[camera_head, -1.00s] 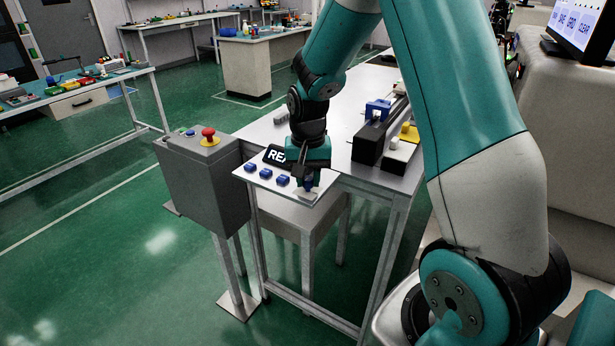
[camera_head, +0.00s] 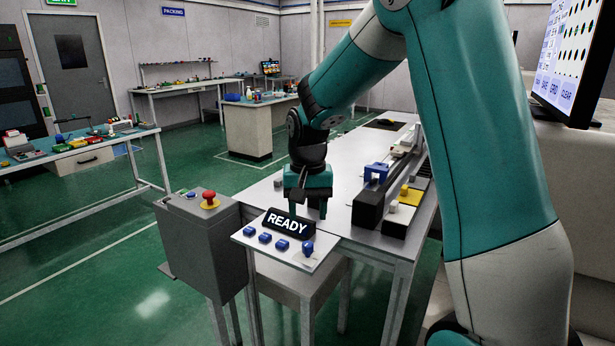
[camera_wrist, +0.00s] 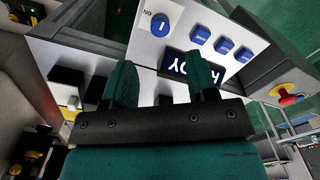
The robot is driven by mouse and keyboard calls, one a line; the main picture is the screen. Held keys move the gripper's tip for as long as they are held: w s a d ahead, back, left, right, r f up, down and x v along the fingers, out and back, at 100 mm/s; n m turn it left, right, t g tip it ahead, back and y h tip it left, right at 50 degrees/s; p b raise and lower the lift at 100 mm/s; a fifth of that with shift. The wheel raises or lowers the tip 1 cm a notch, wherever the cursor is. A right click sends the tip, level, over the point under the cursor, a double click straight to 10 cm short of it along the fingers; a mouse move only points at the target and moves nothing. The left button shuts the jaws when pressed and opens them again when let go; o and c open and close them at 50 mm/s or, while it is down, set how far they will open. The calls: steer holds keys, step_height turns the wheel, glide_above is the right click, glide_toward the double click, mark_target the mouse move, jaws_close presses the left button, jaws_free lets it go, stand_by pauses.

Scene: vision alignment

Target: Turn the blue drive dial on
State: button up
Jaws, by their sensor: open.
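The blue drive dial (camera_head: 308,249) sits at the right end of a white panel (camera_head: 285,257) in the head view. In the wrist view the dial (camera_wrist: 160,24) is a round blue knob with a white line mark, beside the letters "ON". Several blue buttons (camera_head: 265,238) stand in a row to its left. A black sign reading READY (camera_head: 284,224) stands behind them. My gripper (camera_head: 308,212) is above and behind the panel, apart from the dial. In the wrist view my gripper (camera_wrist: 165,85) has its two fingers spread with nothing between them.
A grey post box (camera_head: 205,235) with a red stop button (camera_head: 209,197) stands left of the panel. Behind the panel, the table (camera_head: 345,215) carries a black rail fixture (camera_head: 372,203) with blue, yellow and white parts at right. A monitor (camera_head: 568,60) is at far right.

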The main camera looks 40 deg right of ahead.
step_height(320, 180, up, 9)
stand_by(0.7)
